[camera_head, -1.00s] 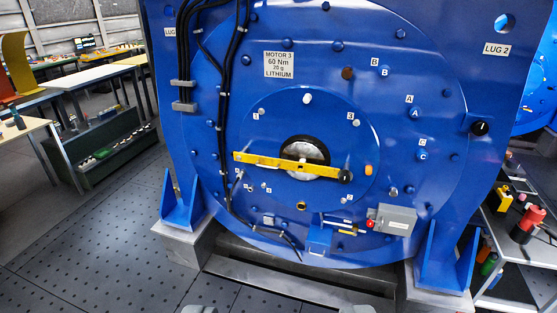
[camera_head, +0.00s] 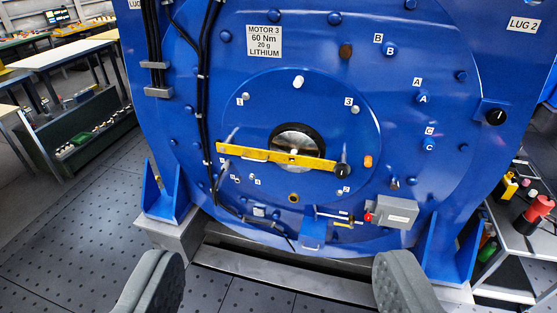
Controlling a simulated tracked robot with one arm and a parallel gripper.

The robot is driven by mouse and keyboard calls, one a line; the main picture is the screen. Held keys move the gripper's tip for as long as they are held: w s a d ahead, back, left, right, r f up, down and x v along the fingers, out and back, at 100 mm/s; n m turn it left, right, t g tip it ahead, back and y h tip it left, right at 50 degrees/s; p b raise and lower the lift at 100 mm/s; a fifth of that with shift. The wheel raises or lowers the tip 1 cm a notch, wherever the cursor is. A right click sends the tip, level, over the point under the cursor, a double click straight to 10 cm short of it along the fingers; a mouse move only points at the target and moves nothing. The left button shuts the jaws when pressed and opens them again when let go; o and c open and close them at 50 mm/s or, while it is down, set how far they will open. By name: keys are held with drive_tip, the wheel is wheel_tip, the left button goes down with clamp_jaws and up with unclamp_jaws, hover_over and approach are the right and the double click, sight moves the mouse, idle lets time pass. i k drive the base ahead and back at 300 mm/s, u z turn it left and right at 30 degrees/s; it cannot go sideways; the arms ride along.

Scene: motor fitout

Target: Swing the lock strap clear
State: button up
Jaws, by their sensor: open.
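The yellow lock strap (camera_head: 270,156) lies across the shaft hub (camera_head: 297,138) on the blue motor face (camera_head: 230,95), sloping slightly down to the right. A black knob (camera_head: 342,171) sits at its right end, and a grey pin or lever (camera_head: 228,137) shows by its left end. My gripper (camera_head: 270,285) shows as two grey fingers at the bottom of the picture, spread wide apart. It is open and empty, in front of and below the strap, and touches nothing.
Black cables (camera_head: 207,80) run down the motor's left side. A grey box (camera_head: 396,212) with a red button and a small blue bracket (camera_head: 314,232) sit low on the motor. A tool cart (camera_head: 530,250) stands at the right. Perforated floor at the left is clear.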

sight(246, 153)
drive_tip(key=u, duration=0.25)
drive_tip(key=i, duration=1.95)
drive_tip(key=z, duration=0.15)
